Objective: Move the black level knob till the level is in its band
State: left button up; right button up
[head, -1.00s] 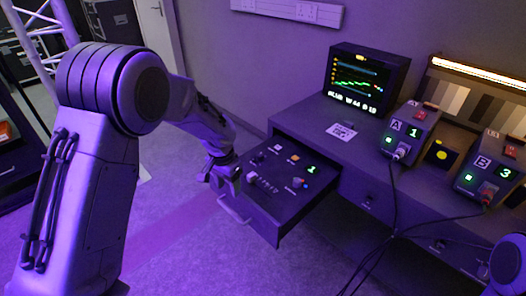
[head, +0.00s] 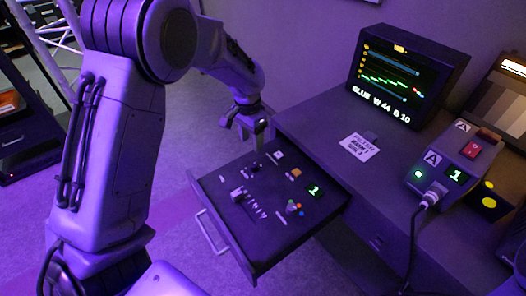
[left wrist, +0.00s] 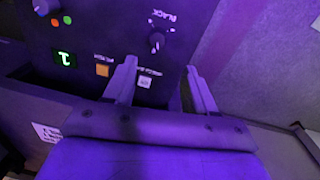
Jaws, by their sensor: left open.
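The black level knob (left wrist: 157,40) is a small dark knob with a light pointer beside the word BLACK in the left wrist view. In the head view the knob (head: 255,167) sits on the panel of the open drawer (head: 225,225). My left gripper (head: 256,146) is above the panel's back left edge. In the left wrist view its fingers (left wrist: 163,90) are apart and empty, and the knob lies beyond their tips, not between them. The monitor (head: 396,82) reads BLUE W 44 B 10 and shows a stepped green trace between blue lines. My right gripper is not in view.
The panel also has a white button (head: 278,153), an orange button (head: 296,173), a green 1 display (head: 314,190), a knob with coloured dots (head: 292,206) and small levers (head: 238,193). Box A (head: 452,165) with its cable stands on the desk at right.

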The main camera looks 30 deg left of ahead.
aim_at(253, 164)
pick_arm(q)
jog(key=f, duration=0.9)
jog(key=shift+s+d+f, duration=0.15)
jog(key=shift+s+d, duration=0.15)
jog(key=shift+d, duration=0.05)
jog(key=shift+s+f, duration=0.1)
jog(key=shift+f, duration=0.2)
grip_shut()
